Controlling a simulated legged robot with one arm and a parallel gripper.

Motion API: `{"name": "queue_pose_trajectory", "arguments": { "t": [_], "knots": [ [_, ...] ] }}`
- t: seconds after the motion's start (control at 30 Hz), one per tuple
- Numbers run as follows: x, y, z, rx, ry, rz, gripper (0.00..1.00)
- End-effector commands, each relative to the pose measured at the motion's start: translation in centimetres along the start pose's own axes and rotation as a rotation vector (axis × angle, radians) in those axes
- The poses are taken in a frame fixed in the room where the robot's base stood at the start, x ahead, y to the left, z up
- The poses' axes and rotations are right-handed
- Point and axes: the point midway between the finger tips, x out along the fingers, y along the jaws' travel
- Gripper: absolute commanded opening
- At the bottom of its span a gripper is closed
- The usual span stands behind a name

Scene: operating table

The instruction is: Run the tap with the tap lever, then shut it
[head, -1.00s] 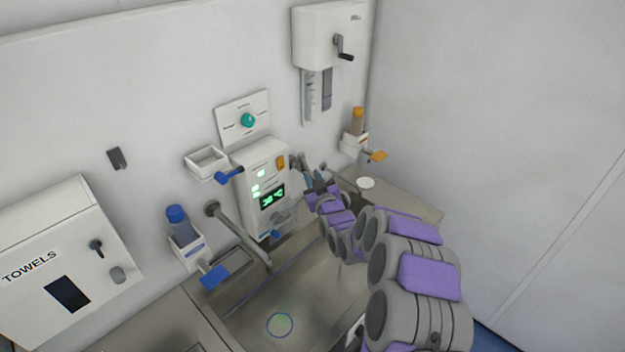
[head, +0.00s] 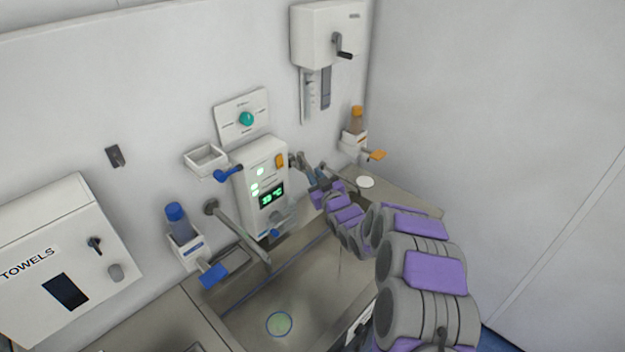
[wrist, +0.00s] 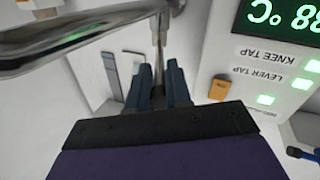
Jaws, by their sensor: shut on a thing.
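The tap lever (wrist: 158,48) is a thin metal rod hanging from the chrome tap (wrist: 75,38) in the wrist view. My gripper (wrist: 158,80) has its two dark blue fingers closed around the lever's end. In the head view my gripper (head: 309,176) is just right of the white control box (head: 262,185), by the metal tap (head: 297,160) on the wall. The fingers partly hide the lever there. A very thin line shows below my wrist over the basin; I cannot tell whether it is water.
The control box has lit green lamps and a display reading 38 °C. A second spout (head: 240,235) reaches over the steel basin (head: 310,290). Blue (head: 180,225) and orange (head: 356,120) bottle dispensers flank it. A towel box (head: 60,250) hangs at left.

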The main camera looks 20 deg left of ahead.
Motion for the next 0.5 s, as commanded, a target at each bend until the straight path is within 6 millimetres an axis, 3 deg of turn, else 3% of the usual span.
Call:
{"name": "queue_pose_trajectory", "arguments": {
  "t": [0.5],
  "knots": [
    [0.3, 3.3, -0.4, -0.01, 0.049, -0.209, 0.0]
  ]
}}
